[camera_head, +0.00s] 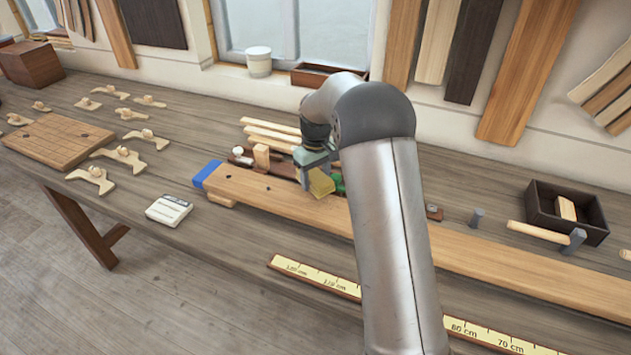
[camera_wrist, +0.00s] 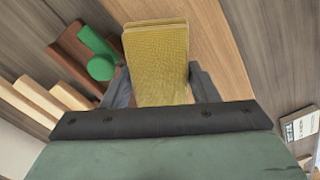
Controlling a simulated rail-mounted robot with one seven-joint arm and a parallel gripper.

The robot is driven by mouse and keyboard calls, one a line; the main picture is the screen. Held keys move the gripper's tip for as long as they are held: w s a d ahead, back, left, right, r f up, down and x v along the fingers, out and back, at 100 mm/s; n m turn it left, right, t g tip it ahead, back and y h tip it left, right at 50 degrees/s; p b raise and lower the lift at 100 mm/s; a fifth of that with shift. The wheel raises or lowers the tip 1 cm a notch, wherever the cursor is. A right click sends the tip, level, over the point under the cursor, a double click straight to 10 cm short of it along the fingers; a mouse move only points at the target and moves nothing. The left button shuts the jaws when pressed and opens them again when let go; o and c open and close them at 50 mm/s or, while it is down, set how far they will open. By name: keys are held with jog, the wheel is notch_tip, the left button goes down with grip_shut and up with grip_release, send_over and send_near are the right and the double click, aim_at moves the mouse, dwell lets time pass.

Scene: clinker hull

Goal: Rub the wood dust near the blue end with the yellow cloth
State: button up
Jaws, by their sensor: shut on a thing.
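A long wooden plank (camera_head: 275,196) lies along the bench, and its left end is blue (camera_head: 207,174). My gripper (camera_head: 318,176) is shut on the yellow cloth (camera_head: 322,184), to the right of the blue end and over the plank's far edge. In the wrist view the cloth (camera_wrist: 157,50) is a folded, textured pad between the two fingers, with the plank (camera_wrist: 215,40) behind it. I cannot tell whether the cloth touches the plank. I cannot make out any wood dust. My arm hides part of the plank.
A green-handled tool (camera_wrist: 100,58) and pale wood strips (camera_head: 270,131) lie behind the plank. A white box (camera_head: 169,210) sits in front.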

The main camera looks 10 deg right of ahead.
jog(key=shift+r+p, duration=1.25)
jog(key=shift+r, duration=1.1)
